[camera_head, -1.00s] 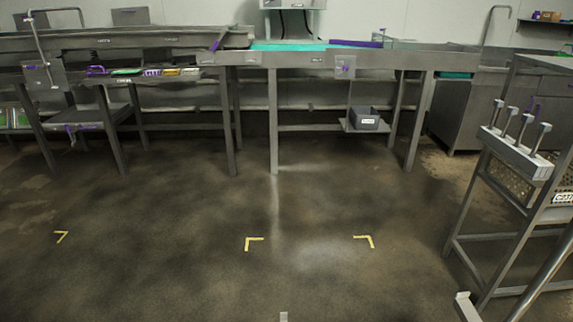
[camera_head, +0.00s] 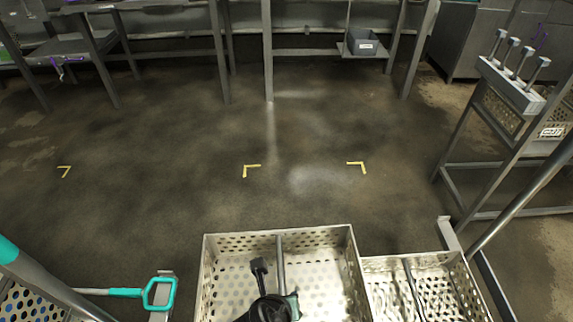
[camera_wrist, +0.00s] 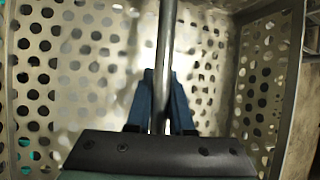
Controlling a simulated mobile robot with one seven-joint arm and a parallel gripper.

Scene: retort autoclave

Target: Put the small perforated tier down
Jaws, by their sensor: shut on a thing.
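The small perforated tier (camera_head: 340,240) is a bare metal tray with round holes and a bar across its middle, at the bottom centre of the head view. My gripper (camera_head: 283,297) is over it, shut on that bar. In the wrist view the blue fingers (camera_wrist: 160,115) close on both sides of the upright-looking bar (camera_wrist: 166,40), with the perforated floor and walls of the tier (camera_wrist: 270,80) around it. The inside of the tier looks empty. Its underside is hidden, so I cannot tell whether it rests on anything.
A second perforated tray (camera_head: 385,263) with a bar sits close at its right. A teal-handled tool (camera_head: 160,293) lies at lower left. A metal stand (camera_head: 475,140) is at the right. The floor ahead, with yellow corner marks (camera_head: 252,167), is clear up to the benches.

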